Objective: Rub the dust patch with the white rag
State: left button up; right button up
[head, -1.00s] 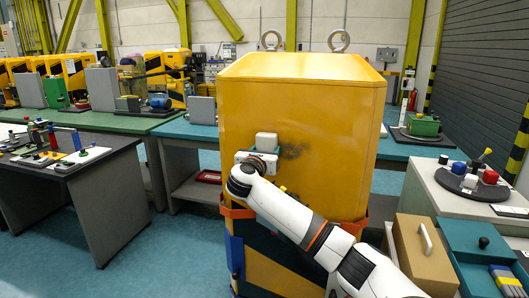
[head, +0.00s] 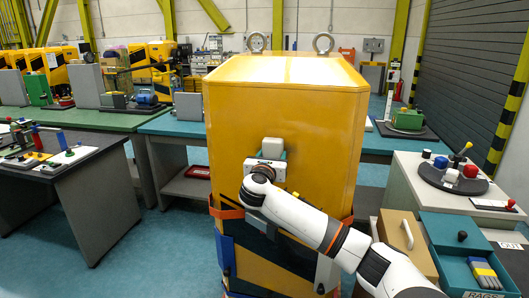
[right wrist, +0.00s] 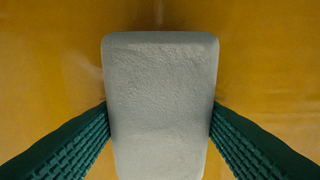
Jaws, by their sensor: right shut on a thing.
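The white rag (head: 272,147), a pale rounded block, is against or very near the front of the yellow cabinet (head: 325,140). My right gripper (head: 268,165) is shut on it from below. In the right wrist view the rag (right wrist: 160,95) sits between the two green ribbed fingers of the gripper (right wrist: 160,115), with the yellow panel behind it. No dark dust patch shows now; the rag and gripper cover the place where it showed earlier. My left gripper is not in view.
A teal box marked as rags (head: 460,255) and a tan box with a handle (head: 405,240) stand at the lower right. A white table (head: 415,180) with coloured knobs is behind them. Orange brackets (head: 226,213) stick out on the cabinet's lower sides.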

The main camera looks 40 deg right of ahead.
aim_at(255, 149)
jog(key=shift+s+d, duration=0.4)
jog(key=shift+s, duration=0.05)
jog(key=shift+s+d+r+p, duration=0.2)
jog(key=shift+s+d+p, duration=0.45)
jog(key=shift+p, duration=0.3)
jog(key=shift+s+d+p, duration=0.3)
jog(key=shift+s+d, duration=0.2)
jog(key=shift+s, duration=0.05)
jog(key=shift+s+d+p, duration=0.4)
jog(key=shift+s+p, duration=0.1)
jog(key=shift+p, duration=0.05)
jog(key=shift+s+d+f+p, duration=0.1)
jog(key=shift+s+d+p, duration=0.3)
jog(key=shift+s+d, duration=0.45)
jog(key=shift+a+p, duration=0.25)
jog(key=shift+p, duration=0.25)
jog(key=shift+w+a+p, duration=0.35)
jog(key=shift+w+a, duration=0.75)
jog(key=shift+w, duration=0.25)
jog(key=shift+w+a, duration=0.45)
jog(key=shift+w, duration=0.05)
jog(key=shift+w+a+p, duration=0.35)
jog(key=shift+w+a, duration=0.2)
jog(key=shift+w, duration=0.1)
jog(key=shift+w+a, duration=1.45)
jog(key=shift+w, duration=0.25)
jog(key=shift+w+a, duration=0.9)
jog(key=shift+w, duration=0.25)
